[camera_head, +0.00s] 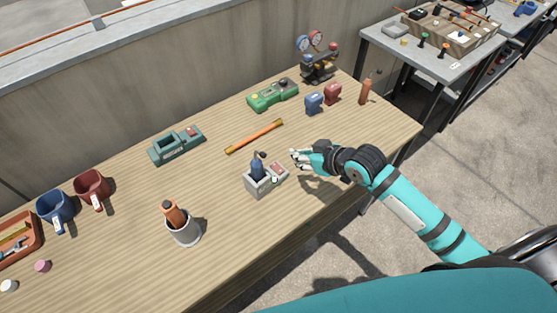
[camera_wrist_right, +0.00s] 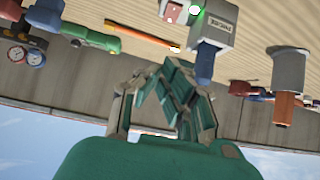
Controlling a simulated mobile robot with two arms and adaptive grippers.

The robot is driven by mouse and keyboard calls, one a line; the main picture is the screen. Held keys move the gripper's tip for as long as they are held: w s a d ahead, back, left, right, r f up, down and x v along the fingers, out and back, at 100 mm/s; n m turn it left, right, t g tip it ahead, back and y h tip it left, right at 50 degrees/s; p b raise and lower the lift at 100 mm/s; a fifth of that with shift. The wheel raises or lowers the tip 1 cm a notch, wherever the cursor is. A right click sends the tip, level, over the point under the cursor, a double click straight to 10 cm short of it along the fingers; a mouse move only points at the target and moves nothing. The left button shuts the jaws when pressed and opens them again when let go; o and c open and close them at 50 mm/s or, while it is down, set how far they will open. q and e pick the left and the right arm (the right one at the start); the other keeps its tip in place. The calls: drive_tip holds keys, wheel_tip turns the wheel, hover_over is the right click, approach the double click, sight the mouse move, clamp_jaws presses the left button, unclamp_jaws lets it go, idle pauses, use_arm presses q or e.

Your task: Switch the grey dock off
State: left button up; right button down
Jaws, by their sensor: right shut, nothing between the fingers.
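The grey dock (camera_head: 259,188) stands on the wooden table, with a blue-handled tool (camera_head: 256,166) upright in its slot. Its reddish switch part (camera_head: 279,168) is on the right side. In the right wrist view the dock (camera_wrist_right: 222,22) appears upside down, with a lit green lamp (camera_wrist_right: 197,10) beside the red switch part (camera_wrist_right: 174,12). My right gripper (camera_head: 293,158) is shut and empty, just right of the dock and apart from it. Its fingers (camera_wrist_right: 165,80) also show in the wrist view. My left gripper is out of view.
A green dock (camera_head: 177,145), a bright green device (camera_head: 272,94) and an orange rod (camera_head: 254,136) lie behind. A grey cup (camera_head: 185,235) holding an orange-handled tool stands front left. Blue (camera_head: 56,208) and red (camera_head: 92,188) mugs stand further left. Table between them is clear.

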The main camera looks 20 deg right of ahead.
drive_tip(key=p, duration=0.1)
hover_over(278, 166)
drive_tip(key=f, duration=0.6)
drive_tip(key=shift+s+f, duration=0.1)
drive_tip(key=shift+s, duration=0.2)
wheel_tip(278, 166, down, 3)
drive_tip(key=shift+w+r, duration=0.1)
drive_tip(key=shift+r, duration=0.05)
drive_tip(key=shift+f, duration=0.65)
drive_tip(key=shift+w+f, duration=0.1)
